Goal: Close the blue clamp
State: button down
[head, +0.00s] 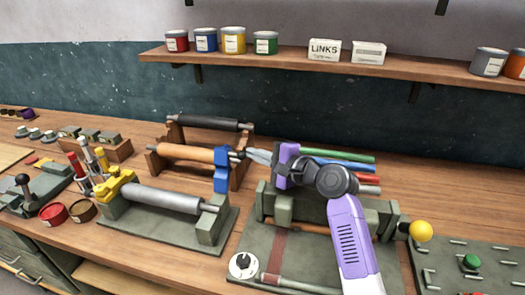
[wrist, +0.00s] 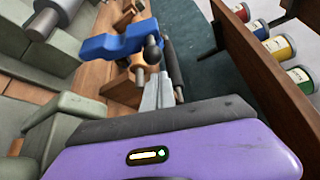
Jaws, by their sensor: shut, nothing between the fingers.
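The blue clamp (head: 221,172) sits at the right end of a wooden roller (head: 187,153) on a wooden stand in the head view. In the wrist view the blue clamp (wrist: 118,42) shows as a blue arm with a dark round knob (wrist: 152,50) at its end. My gripper (head: 250,154) is shut and empty. Its fingertips are right beside the dark knob at the clamp's right side. In the wrist view my gripper (wrist: 158,88) points at the knob; whether the tips touch it I cannot tell.
A grey roller with a yellow clamp (head: 124,187) lies in front. Colored rods (head: 340,160) lie behind my arm. A press with a yellow ball handle (head: 421,231) stands at the right. A shelf (head: 300,60) with paint cans runs above.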

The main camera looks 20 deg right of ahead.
aim_at(244, 158)
jog(key=shift+s+a+r, duration=0.25)
jog(key=shift+s+a, duration=0.25)
jog(key=shift+s+a+r+n+t+b, duration=0.2)
jog(key=shift+s+a+n+t+b, duration=0.15)
jog(key=shift+s+a+n+b, duration=0.25)
jog(key=shift+s+a+r+n+t+b, duration=0.15)
jog(key=shift+s+a+n+t+b, duration=0.2)
jog(key=shift+s+n+b, duration=0.25)
jog(key=shift+s+a+r+p, duration=0.1)
jog(key=shift+s+a+p, duration=0.5)
jog(key=shift+s+p, duration=0.25)
jog(key=shift+s+a+p, duration=0.6)
jog(key=shift+s, duration=0.35)
